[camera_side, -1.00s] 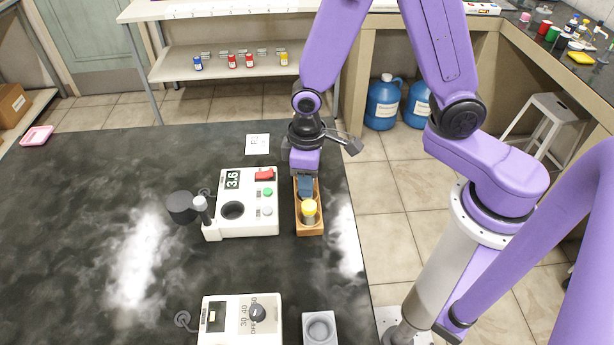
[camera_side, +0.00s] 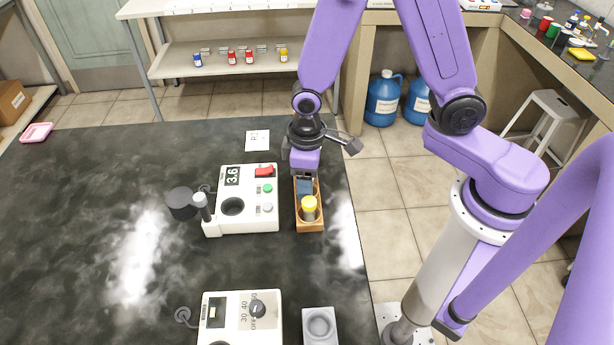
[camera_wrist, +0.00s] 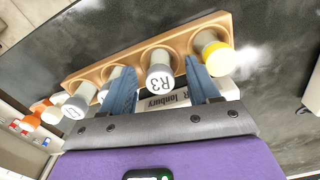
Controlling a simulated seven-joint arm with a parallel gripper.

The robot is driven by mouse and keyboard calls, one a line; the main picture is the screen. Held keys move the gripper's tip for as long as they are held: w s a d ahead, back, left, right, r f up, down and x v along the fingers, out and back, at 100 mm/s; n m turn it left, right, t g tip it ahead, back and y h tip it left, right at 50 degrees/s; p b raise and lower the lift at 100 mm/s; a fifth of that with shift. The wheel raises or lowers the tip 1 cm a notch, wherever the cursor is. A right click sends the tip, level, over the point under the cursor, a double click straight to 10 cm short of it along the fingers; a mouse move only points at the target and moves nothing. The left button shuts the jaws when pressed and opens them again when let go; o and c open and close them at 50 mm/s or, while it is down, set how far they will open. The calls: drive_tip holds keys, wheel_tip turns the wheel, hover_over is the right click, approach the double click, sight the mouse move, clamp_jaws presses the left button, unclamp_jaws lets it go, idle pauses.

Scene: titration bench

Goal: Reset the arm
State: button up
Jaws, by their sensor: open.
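My gripper (camera_side: 304,187) points down over the far part of a wooden vial rack (camera_side: 309,225) on the dark bench. In the wrist view, the two blue fingers of my gripper (camera_wrist: 160,78) are apart. A vial marked R3 (camera_wrist: 160,80) shows between them, in the rack (camera_wrist: 100,70); I cannot tell whether a finger touches it. A yellow-capped vial (camera_side: 309,206) stands at the rack's near end. It also shows right of the fingers in the wrist view (camera_wrist: 215,55). Other pale-capped vials (camera_wrist: 80,100) are to the left, one partly hidden by a finger.
A white instrument (camera_side: 245,205) reading 3.6 stands close left of the rack, with a dark round part (camera_side: 181,203) on its left. A second white unit with a knob (camera_side: 240,315) and a grey block (camera_side: 320,325) are nearer the camera.

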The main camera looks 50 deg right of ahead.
drive_tip(key=o, duration=0.3)
drive_tip(key=shift+o, duration=0.2)
drive_tip(key=shift+r, duration=3)
drive_tip(key=s+d+r+n, duration=0.3)
drive_tip(key=s+d+r, duration=0.1)
drive_tip(key=s, duration=0.4)
drive_tip(key=s+d+r+n, duration=0.3)
drive_tip(key=s+d+r, duration=0.1)
drive_tip(key=s, duration=0.4)
drive_tip(key=shift+s+d+r, duration=0.2)
drive_tip(key=shift+d+r, duration=0.1)
drive_tip(key=shift+d, duration=0.05)
